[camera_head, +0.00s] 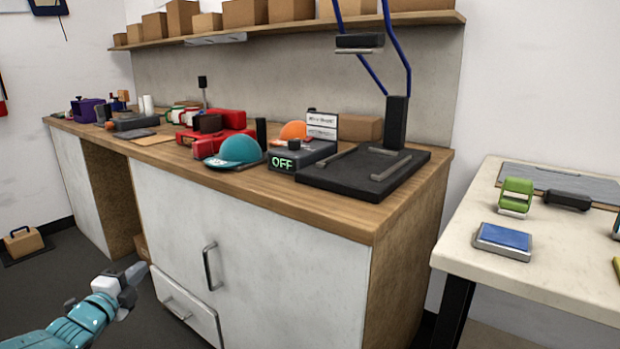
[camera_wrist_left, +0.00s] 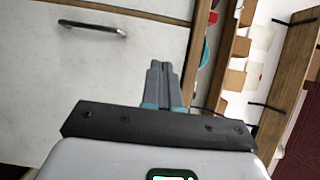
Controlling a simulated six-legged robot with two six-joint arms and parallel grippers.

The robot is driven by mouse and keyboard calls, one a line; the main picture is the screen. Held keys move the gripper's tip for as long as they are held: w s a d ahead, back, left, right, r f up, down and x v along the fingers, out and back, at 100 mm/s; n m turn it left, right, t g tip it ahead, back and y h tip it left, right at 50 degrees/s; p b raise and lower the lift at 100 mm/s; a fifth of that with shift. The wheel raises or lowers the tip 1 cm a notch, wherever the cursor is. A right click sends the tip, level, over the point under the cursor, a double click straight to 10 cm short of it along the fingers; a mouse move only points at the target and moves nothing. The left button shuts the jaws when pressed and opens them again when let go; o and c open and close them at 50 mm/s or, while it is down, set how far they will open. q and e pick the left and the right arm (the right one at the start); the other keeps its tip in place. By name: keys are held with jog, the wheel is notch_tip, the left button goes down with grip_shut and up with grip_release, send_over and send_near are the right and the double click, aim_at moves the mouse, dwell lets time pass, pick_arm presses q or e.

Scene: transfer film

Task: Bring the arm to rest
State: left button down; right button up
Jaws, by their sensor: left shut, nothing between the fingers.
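My left arm (camera_head: 85,318) comes in from the lower left in the head view, in front of the workbench. My left gripper (camera_head: 135,270) is low, beside the white cabinet front and below the worktop. In the left wrist view the gripper's two grey fingers (camera_wrist_left: 163,85) lie together, with nothing between them. They point towards the white cabinet front and the worktop's edge. My right gripper is in neither view.
A wooden workbench (camera_head: 330,205) holds a heat press (camera_head: 362,172), a teal cap (camera_head: 238,150) and red cases. White cabinet doors with a handle (camera_head: 211,266) are close to the arm. A pale table (camera_head: 560,260) stands at right.

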pick_arm(q)
jog(key=s+d+f+n+g+h+p, duration=0.1)
jog(key=s+d+n+g+p, duration=0.25)
jog(key=d+p, duration=0.65)
jog(key=s+d+f+n+g+h+p, duration=0.1)
jog(key=s+d+n+g+p, duration=0.2)
jog(key=d+p, duration=0.65)
jog(key=s+d+f+n+g+p, duration=0.2)
jog(key=s+n, duration=0.3)
jog(key=s, duration=0.6)
jog(key=s+d+f+n+g+p, duration=0.2)
jog(key=s+n+g, duration=0.3)
jog(key=s, duration=0.7)
jog(key=s+d+f+n+g+p, duration=0.2)
jog(key=s+d+f+n+g, duration=0.2)
jog(key=s, duration=0.7)
jog(key=shift+s+d+n+y+p, duration=0.15)
jog(key=shift+s+n+y+p, duration=0.25)
jog(key=shift+n, duration=0.15)
jog(key=shift+f, duration=0.1)
